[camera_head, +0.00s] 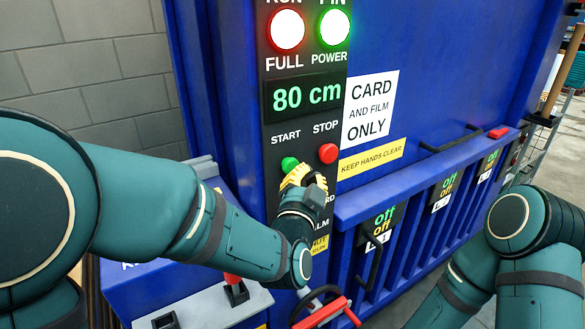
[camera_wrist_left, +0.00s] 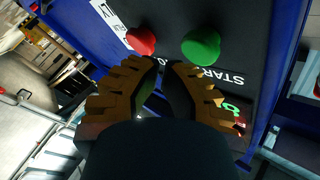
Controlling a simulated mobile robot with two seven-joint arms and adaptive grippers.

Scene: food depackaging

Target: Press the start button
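The green start button (camera_head: 289,164) sits under the word START on the black control panel (camera_head: 283,118) of a blue machine. The red stop button (camera_head: 327,153) is to its right. My left gripper (camera_head: 298,177) has its yellow ribbed fingers just below the green button, partly overlapping its lower edge; contact cannot be told. In the left wrist view the green button (camera_wrist_left: 201,46) lies ahead and a little right of the close-set fingertips (camera_wrist_left: 165,66), with the red button (camera_wrist_left: 141,40) to the left. The fingers look shut with nothing between them. My right gripper is out of view.
A lit display (camera_head: 303,96) reads 80 cm, below a red-ringed lamp (camera_head: 287,30) and a green-ringed lamp (camera_head: 334,27). A barred ledge (camera_head: 430,180) with off labels juts out at right. A red-handled object (camera_head: 322,312) lies below my left wrist.

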